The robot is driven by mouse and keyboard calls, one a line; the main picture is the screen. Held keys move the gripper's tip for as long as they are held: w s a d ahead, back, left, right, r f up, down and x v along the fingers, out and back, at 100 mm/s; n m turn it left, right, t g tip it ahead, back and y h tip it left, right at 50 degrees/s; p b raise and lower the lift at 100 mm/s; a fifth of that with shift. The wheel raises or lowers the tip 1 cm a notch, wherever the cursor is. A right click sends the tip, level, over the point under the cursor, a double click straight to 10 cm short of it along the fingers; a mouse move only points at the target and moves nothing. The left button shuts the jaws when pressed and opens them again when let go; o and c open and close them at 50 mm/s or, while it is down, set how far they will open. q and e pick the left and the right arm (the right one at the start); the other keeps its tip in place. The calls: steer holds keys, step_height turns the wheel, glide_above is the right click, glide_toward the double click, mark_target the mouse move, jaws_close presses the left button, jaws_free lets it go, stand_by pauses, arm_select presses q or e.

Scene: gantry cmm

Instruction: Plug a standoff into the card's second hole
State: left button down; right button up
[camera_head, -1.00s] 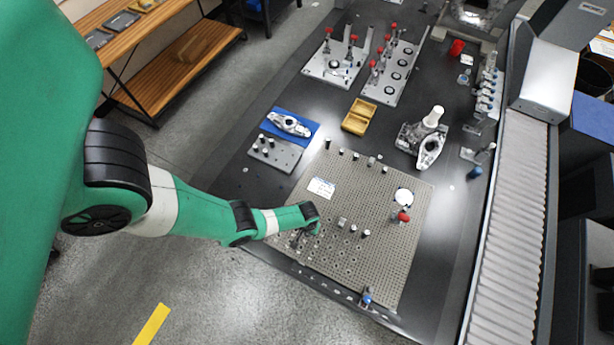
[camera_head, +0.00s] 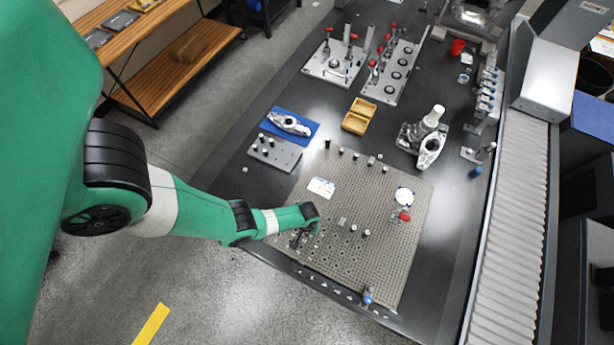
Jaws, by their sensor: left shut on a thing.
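My left gripper (camera_head: 299,241) comes in from the left and points down low over the near-left part of the perforated grey plate (camera_head: 400,270). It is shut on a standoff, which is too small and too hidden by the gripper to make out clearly. A small white card with blue marks (camera_head: 321,188) lies on the plate, farther back than the gripper; I cannot make out holes in it. Several small posts, such as the one at the back edge (camera_head: 327,144) and one near the middle (camera_head: 366,233), stand on the plate. My right gripper is not in view.
A grey block with pegs (camera_head: 274,154) and a blue mat (camera_head: 306,142) with a metal part lie behind the plate on the left. A yellow box (camera_head: 359,116) is behind it. A red-tipped piece (camera_head: 404,216) and a white disc (camera_head: 405,195) are at its right.

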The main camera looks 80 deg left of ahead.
arm_select(q)
steer(key=shift+f+b, duration=0.65)
steer(key=shift+f, duration=0.1)
steer(key=shift+r, duration=0.1)
steer(key=c, duration=0.6)
jaws_free()
step_height(320, 180, up, 12)
steer(key=p, duration=1.2)
steer(key=shift+f, duration=0.2)
